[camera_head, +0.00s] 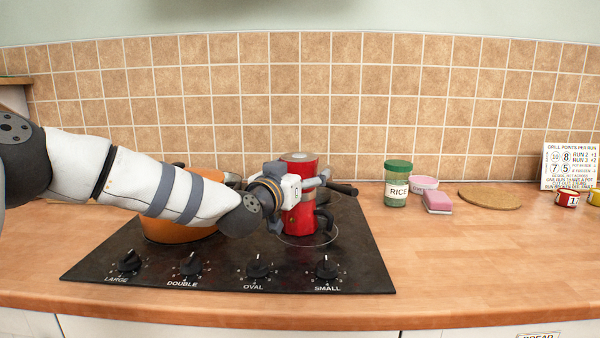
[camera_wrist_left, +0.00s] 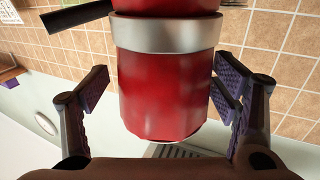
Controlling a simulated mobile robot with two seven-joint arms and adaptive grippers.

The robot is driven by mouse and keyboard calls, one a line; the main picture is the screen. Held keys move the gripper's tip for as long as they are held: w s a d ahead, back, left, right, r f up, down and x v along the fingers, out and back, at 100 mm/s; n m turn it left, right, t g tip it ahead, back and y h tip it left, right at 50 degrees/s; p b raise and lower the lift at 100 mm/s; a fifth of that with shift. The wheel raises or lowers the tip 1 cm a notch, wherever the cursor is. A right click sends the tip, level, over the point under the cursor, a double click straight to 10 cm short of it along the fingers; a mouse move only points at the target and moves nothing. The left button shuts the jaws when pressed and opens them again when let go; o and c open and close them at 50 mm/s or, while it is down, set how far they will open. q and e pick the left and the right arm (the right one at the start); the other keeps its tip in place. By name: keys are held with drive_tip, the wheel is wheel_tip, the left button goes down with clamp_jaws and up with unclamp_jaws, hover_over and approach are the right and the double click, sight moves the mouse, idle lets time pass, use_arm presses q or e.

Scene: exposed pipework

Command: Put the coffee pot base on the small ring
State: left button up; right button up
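The red coffee pot base (camera_head: 298,215) stands upright at the right side of the black hob, over the back part of the thin small ring (camera_head: 308,246). I cannot tell whether its bottom touches the hob. In the left wrist view, the red body (camera_wrist_left: 160,95) with its silver band (camera_wrist_left: 166,34) appears upside down between the finger pads. My left gripper (camera_head: 303,186) reaches in from the left, around the pot. Its fingers (camera_wrist_left: 160,88) are spread, with a gap beside the left pad; the right pad is close to the body. My right gripper is out of view.
An orange pan (camera_head: 170,230) stands on the hob behind my left arm. Knobs (camera_head: 257,266) line the hob's front. A rice jar (camera_head: 397,185), pink sponge (camera_head: 438,202), cork mat (camera_head: 489,199) and cans (camera_head: 567,198) are to the right. The right front counter is clear.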

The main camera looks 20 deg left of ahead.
use_arm(q)
drive_tip(key=shift+s+r, duration=0.1)
drive_tip(key=shift+r, duration=0.1)
drive_tip(key=s+a+p, duration=0.1)
drive_tip(key=s+p, duration=0.1)
drive_tip(key=s, duration=0.9)
drive_tip(key=shift+s+a+f, duration=0.15)
drive_tip(key=shift+s, duration=0.2)
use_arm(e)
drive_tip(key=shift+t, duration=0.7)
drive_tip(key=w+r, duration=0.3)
